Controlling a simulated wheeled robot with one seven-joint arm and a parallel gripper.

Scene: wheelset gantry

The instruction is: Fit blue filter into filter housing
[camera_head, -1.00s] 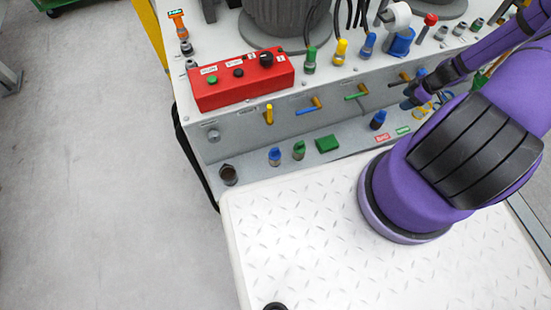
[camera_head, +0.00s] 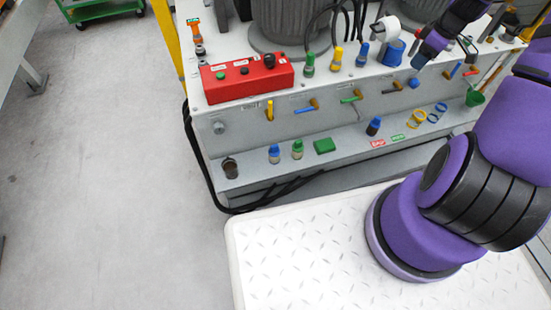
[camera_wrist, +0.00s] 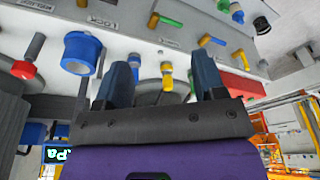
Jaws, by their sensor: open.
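A small blue-capped bottle-like piece (camera_head: 274,154), which looks like the blue filter, stands on the machine's lower shelf in the head view. A green-capped twin (camera_head: 298,149) stands beside it. A dark open cup (camera_head: 230,168) at the shelf's left end may be the filter housing; I cannot be sure. A dark blue-topped piece (camera_head: 374,126) stands further right on the shelf. My gripper (camera_head: 418,62) is at the upper right, near the machine's front top edge and apart from these pieces. In the wrist view my gripper (camera_wrist: 160,78) is open, with nothing held between its fingers.
A red button box (camera_head: 247,77) sits on the machine's top, left. Coloured lever handles (camera_head: 308,105) stick out of the front face. A blue cup holder (camera_head: 393,52) is close to my gripper; it also shows in the wrist view (camera_wrist: 80,52). Open floor (camera_head: 95,180) lies left.

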